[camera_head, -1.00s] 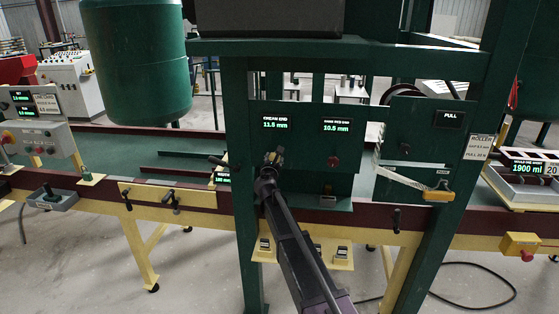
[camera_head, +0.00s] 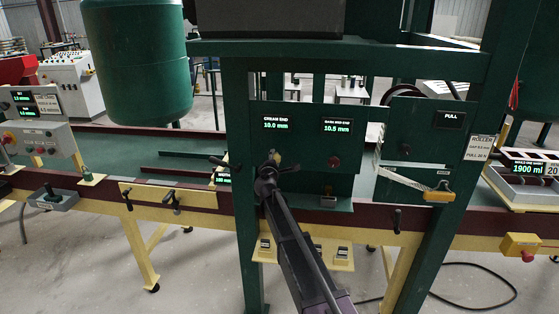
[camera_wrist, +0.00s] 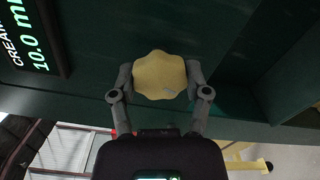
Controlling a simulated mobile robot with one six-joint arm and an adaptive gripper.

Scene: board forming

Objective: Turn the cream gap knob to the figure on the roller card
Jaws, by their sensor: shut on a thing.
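The cream knob (camera_wrist: 159,76) sits between the two grey fingers of my gripper (camera_wrist: 160,82) in the wrist view, with a finger against each side. In the head view my gripper (camera_head: 268,172) is at the green panel and mostly hides the knob. The cream end display (camera_head: 277,123) reads 10.0 mm; it also shows at the upper left of the wrist view (camera_wrist: 35,40). The roller card (camera_head: 480,148) is on the green post at right. It has a gap line and a pull line; its gap figure is too small to read surely.
The second end display (camera_head: 336,128) reads 10.5 mm, with a red knob (camera_head: 333,162) below it. A pull display (camera_head: 453,118) and a yellow-ended lever (camera_head: 437,192) are to the right. A green post stands close on the left of the panel.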

